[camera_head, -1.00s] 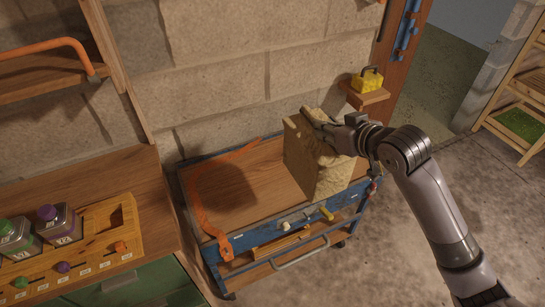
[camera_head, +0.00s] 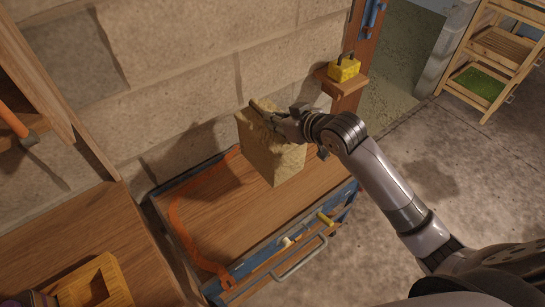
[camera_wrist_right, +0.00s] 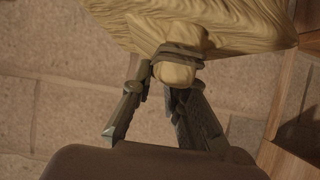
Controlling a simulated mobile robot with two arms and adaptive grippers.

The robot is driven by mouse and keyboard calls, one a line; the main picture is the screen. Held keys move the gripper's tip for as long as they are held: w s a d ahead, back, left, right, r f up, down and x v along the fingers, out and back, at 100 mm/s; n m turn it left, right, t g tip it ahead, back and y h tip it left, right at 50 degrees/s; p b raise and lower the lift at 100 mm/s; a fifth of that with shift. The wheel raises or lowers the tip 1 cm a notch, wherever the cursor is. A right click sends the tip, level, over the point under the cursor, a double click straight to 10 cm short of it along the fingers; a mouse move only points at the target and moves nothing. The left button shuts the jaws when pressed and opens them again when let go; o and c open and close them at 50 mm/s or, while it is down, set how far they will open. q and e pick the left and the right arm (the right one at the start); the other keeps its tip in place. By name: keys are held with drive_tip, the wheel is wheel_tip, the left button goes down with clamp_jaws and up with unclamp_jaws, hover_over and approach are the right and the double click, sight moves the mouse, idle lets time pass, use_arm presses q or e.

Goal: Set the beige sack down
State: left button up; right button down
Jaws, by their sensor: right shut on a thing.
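The beige sack (camera_head: 272,155) is at the back right part of the wooden-topped blue cart (camera_head: 215,215), upright, close to the block wall. My right gripper (camera_head: 272,117) is shut on the top of the sack. In the right wrist view the gripper (camera_wrist_right: 178,65) closes around the sack's tied neck, and the sack's body (camera_wrist_right: 215,22) fills the top of the picture. I cannot tell whether the sack's bottom touches the cart top. My left gripper is not in view.
An orange strap (camera_head: 185,235) lies along the cart's left side. A yellow padlock-shaped object (camera_head: 344,68) stands on a small wall shelf right of the sack. A wooden bench (camera_head: 95,240) adjoins on the left. The cart top's front middle is clear.

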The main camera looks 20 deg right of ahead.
sight(295, 162)
wheel_tip(295, 162, down, 14)
drive_tip(key=shift+r+p, duration=0.1)
drive_tip(key=shift+p, duration=0.2)
idle(0.3)
drive_tip(key=c, duration=1.6)
unclamp_jaws()
drive_tip(key=shift+f, duration=0.25)
drive_tip(key=shift+o, duration=0.2)
drive_tip(key=shift+r, duration=0.15)
drive_tip(key=b+v, duration=0.1)
drive_tip(key=v, duration=1.1)
